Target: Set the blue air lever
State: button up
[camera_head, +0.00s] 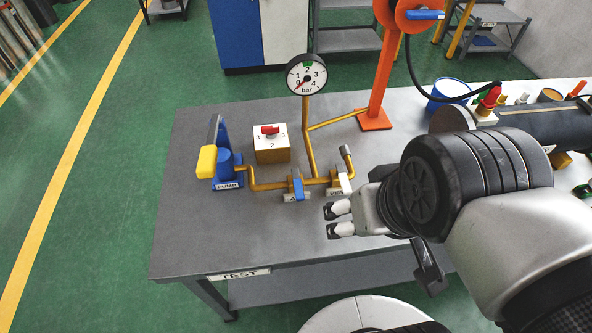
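The blue air lever (298,188) sits on the yellow pipe of the test rig, with a small, partly legible label at its foot. A similar white lever (343,183) stands just to its right. My gripper (333,220) is to the right of and nearer than the blue lever, apart from it, with its fingers pointing left. A narrow gap shows between the two fingertips, and nothing is seen between them. The fingertips appear close to the white lever's near side; their height above the table cannot be told.
The grey table (200,250) holds a blue pump (225,165) with a yellow handle, a box with a red knob (270,144), and a pressure gauge (306,75) on a yellow pipe. An orange stand (376,118) rises behind. Bare tabletop lies in front of the levers.

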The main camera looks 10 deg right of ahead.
aim_at(298, 186)
jog(key=l+u, duration=0.15)
jog(key=l, duration=1.35)
jog(key=k, duration=0.05)
